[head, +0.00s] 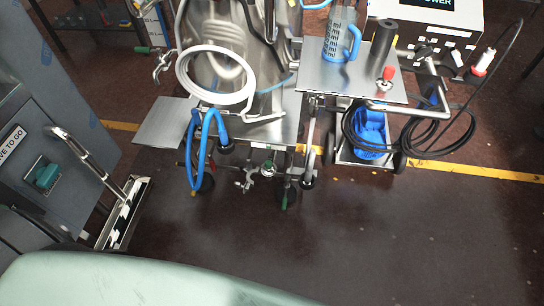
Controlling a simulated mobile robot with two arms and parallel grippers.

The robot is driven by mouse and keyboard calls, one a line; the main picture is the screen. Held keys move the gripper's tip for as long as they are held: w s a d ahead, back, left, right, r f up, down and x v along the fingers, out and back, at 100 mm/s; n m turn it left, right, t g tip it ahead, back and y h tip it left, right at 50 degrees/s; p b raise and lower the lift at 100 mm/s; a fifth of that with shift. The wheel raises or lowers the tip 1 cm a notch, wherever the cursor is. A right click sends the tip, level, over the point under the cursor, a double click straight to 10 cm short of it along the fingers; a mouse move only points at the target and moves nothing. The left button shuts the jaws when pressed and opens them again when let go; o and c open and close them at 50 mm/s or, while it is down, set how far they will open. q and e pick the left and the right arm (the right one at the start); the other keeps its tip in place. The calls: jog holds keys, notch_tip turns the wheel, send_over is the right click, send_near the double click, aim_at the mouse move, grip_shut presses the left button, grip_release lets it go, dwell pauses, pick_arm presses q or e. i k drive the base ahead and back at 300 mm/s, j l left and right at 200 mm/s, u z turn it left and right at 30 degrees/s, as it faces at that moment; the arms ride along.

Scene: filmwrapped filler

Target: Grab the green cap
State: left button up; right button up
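No piece in the head view is clearly a green cap. A green-ended handle (142,50) shows at the upper left. I cannot tell which of these is the cap. Neither of my grippers shows.
The steel cart carries a shiny vessel (215,60) with a coiled white hose (185,75) and blue hose (192,160). A side shelf holds a blue-handled jug (340,38). Dark floor (380,235) in front is clear.

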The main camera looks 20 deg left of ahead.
aim_at(267, 169)
jog(key=i+l+u, duration=0.35)
jog(key=l, duration=0.25)
jog(key=i+l+u, duration=0.2)
jog(key=l, duration=0.15)
jog(key=i+l+u, duration=0.15)
jog(key=l, duration=0.2)
jog(key=i+l+u, duration=0.2)
jog(key=l, duration=0.2)
jog(key=l+u, duration=0.15)
jog(key=l, duration=0.25)
jog(key=i, duration=0.05)
